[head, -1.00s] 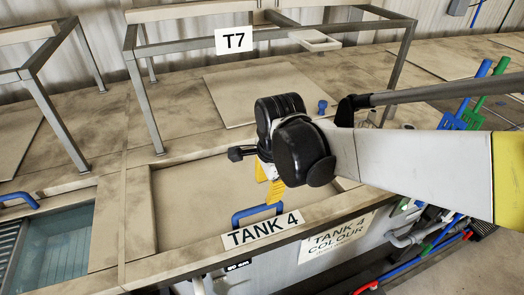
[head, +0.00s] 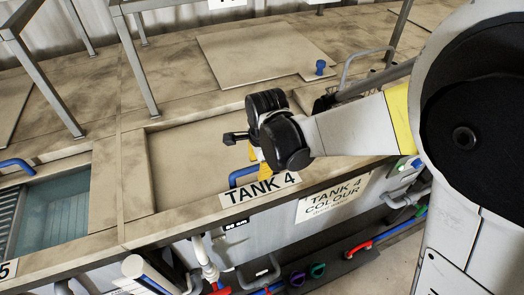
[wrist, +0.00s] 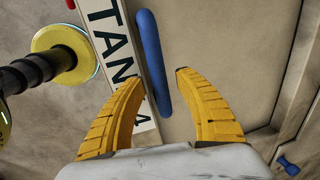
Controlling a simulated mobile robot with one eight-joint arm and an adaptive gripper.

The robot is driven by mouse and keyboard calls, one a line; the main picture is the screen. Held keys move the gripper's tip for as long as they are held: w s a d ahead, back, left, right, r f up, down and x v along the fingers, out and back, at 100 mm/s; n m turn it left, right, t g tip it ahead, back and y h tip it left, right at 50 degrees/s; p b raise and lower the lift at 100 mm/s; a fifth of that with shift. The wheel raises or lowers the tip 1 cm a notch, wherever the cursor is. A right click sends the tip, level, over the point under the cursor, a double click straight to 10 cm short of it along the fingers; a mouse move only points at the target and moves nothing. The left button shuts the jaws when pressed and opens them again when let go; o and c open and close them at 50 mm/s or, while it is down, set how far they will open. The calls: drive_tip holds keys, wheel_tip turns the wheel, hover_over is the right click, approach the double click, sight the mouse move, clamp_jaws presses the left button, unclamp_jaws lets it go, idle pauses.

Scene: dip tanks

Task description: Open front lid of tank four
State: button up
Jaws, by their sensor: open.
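The front lid of tank four (head: 190,165) is a flat beige panel lying shut in its frame. Its blue bar handle (head: 238,179) is at the front edge, beside the TANK 4 sign (head: 262,189). My gripper (head: 263,168) is low over this edge, its yellow fingers pointing down and partly hiding the handle. In the wrist view my gripper (wrist: 160,75) is open and empty. The blue handle (wrist: 152,60) runs lengthwise between its fingertips, closer to the left finger. I cannot tell whether the fingers reach down beside the bar.
A rear panel (head: 250,55) with a blue knob (head: 319,67) lies behind. Grey metal frames (head: 138,65) stand on the tank top. An open water tank (head: 52,210) with a blue handle (head: 16,164) is at left. Pipes and valves (head: 297,279) run below the front.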

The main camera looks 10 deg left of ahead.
clamp_jaws()
